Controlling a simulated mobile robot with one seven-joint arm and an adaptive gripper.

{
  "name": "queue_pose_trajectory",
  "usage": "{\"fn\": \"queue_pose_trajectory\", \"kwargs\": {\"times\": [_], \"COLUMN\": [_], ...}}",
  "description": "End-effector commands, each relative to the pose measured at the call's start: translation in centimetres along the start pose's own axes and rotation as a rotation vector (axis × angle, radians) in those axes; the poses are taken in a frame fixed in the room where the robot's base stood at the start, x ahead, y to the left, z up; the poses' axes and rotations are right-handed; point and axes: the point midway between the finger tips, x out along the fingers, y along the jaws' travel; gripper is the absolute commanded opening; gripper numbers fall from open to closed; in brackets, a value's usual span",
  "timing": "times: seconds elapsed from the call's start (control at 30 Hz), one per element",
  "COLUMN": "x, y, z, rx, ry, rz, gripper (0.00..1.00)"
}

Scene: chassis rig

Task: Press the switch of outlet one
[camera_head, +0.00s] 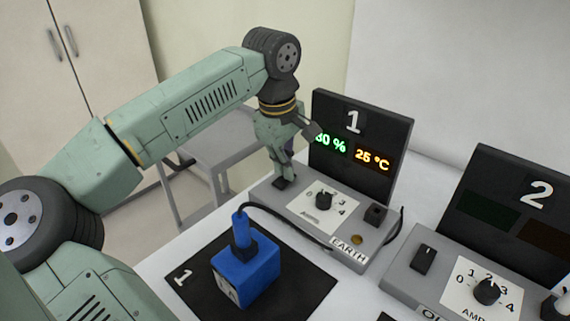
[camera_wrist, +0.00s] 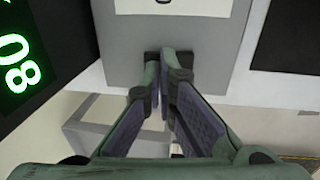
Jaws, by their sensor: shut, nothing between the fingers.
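Outlet one is a grey box (camera_head: 375,262) with a black upright panel (camera_head: 352,122) marked 1. Its green and orange readouts are lit. My gripper (camera_head: 283,181) is shut and empty, pointing down at the left end of the box, left of the dial. In the wrist view my fingertips (camera_wrist: 166,65) are over a dark switch (camera_wrist: 187,58) on the grey box top. The fingers cover most of the switch, so I cannot tell whether they touch it or how it is set.
A dial (camera_head: 323,200) sits on a white plate on box one. A blue plug block (camera_head: 247,272) with a cable stands on a black mat (camera_head: 316,287) in front. Outlet two (camera_head: 398,275), with its own switch (camera_head: 424,259) and unlit displays, is at the right.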

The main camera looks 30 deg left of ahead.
Motion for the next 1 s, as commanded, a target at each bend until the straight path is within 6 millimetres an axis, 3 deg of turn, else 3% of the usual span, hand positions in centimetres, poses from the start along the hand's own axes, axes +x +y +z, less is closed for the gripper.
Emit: {"fn": "queue_pose_trajectory", "kwargs": {"times": [0.23, 1.0], "x": [1.4, 0.7], "y": [0.3, -1.5], "z": [0.0, 0.0], "rx": [0.001, 0.0], "ry": [-0.001, -0.003], "rz": [0.0, -0.007], "gripper": [0.0, 0.0]}}
